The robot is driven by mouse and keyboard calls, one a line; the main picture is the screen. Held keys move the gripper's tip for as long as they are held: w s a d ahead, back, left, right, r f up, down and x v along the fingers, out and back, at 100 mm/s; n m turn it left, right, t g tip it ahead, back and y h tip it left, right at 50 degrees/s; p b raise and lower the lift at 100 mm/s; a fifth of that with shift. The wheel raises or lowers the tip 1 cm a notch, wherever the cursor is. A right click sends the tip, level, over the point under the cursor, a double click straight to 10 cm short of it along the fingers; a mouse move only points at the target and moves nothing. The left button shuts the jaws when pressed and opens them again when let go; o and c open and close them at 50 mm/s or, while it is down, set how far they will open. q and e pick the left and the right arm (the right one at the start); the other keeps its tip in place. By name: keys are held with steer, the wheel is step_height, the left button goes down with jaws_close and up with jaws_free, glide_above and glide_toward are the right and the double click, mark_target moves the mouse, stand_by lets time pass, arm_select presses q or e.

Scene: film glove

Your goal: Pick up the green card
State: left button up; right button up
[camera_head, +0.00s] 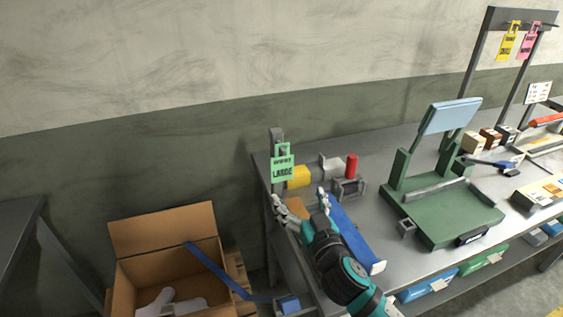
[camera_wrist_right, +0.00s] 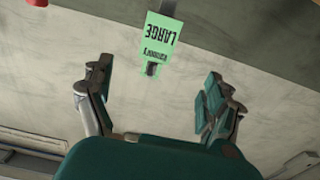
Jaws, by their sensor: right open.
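My left gripper is not in view.
Yellow (camera_head: 507,42) and pink (camera_head: 530,42) cards hang on a rack. An open cardboard box (camera_head: 165,255) stands left of the bench.

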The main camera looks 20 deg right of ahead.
steer(key=p, duration=0.1)
glide_toward(282, 165)
steer(key=w, duration=0.2)
steer(key=w+p, duration=0.1)
steer(key=w, duration=0.2)
steer(key=shift+a+f, duration=0.2)
steer(key=w+p, duration=0.1)
steer(key=w, duration=0.3)
steer(key=shift+w+d+r+p, duration=0.1)
steer(key=shift+w+r+p, duration=0.1)
steer(key=shift+w+p, duration=0.2)
steer(key=shift+w+f, duration=0.1)
steer(key=shift+w, duration=0.2)
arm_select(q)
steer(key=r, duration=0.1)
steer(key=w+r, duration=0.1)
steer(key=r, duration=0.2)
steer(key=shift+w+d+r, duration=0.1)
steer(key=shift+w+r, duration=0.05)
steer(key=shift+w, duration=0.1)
arm_select(e)
steer(key=shift+s, duration=0.1)
steer(key=shift+c, duration=0.3)
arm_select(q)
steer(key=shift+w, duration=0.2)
arm_select(e)
steer(key=c, duration=0.8)
